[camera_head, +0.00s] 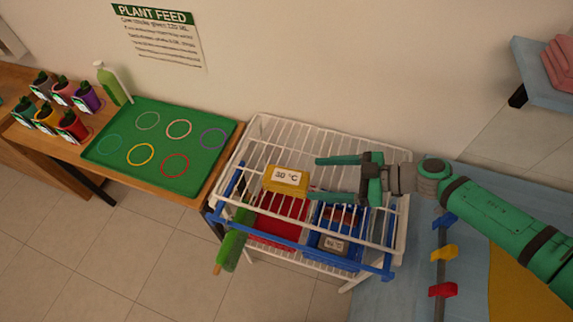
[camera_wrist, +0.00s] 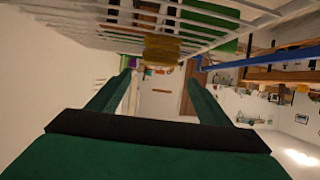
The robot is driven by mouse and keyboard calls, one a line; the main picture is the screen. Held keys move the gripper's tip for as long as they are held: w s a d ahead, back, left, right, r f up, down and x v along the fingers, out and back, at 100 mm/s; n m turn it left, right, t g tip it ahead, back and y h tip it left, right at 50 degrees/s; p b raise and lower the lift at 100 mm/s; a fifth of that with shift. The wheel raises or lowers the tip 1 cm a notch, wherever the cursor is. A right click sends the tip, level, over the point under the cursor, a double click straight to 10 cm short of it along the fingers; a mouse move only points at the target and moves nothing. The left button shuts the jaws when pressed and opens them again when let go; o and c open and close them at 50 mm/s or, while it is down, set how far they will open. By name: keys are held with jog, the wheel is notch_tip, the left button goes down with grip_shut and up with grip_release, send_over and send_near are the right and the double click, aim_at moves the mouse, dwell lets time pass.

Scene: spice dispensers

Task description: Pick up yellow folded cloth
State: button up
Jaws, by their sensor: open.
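The yellow folded cloth (camera_head: 287,179) carries a white "30 °C" label and lies on the top of the white wire rack (camera_head: 262,122). My gripper (camera_head: 315,178) reaches in from the right, with its two green fingers spread and pointing left toward the cloth. The fingertips are just right of the cloth, and nothing is held between them. In the wrist view the yellow cloth (camera_wrist: 162,47) shows ahead, above and between the finger ends, against the rack's wires.
Under the wires sit a red bin (camera_head: 277,224) and a blue bin (camera_head: 336,254). A green item (camera_head: 232,245) hangs at the rack's front left. A green tray (camera_head: 155,137) with coloured rings lies on the table at left. A blue shelf (camera_head: 535,75) is upper right.

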aim_at(292, 178)
jog(key=x, duration=0.4)
jog(key=shift+w+a, duration=0.15)
jog(key=shift+a, duration=0.1)
jog(key=shift+s+x, duration=0.25)
jog(key=shift+x, duration=0.9)
jog(key=shift+w+x, duration=0.15)
jog(key=shift+x, duration=0.85)
jog(key=shift+w+x, duration=0.1)
jog(key=shift+x, duration=0.9)
jog(key=shift+d+f, duration=0.1)
jog(key=c, duration=1.2)
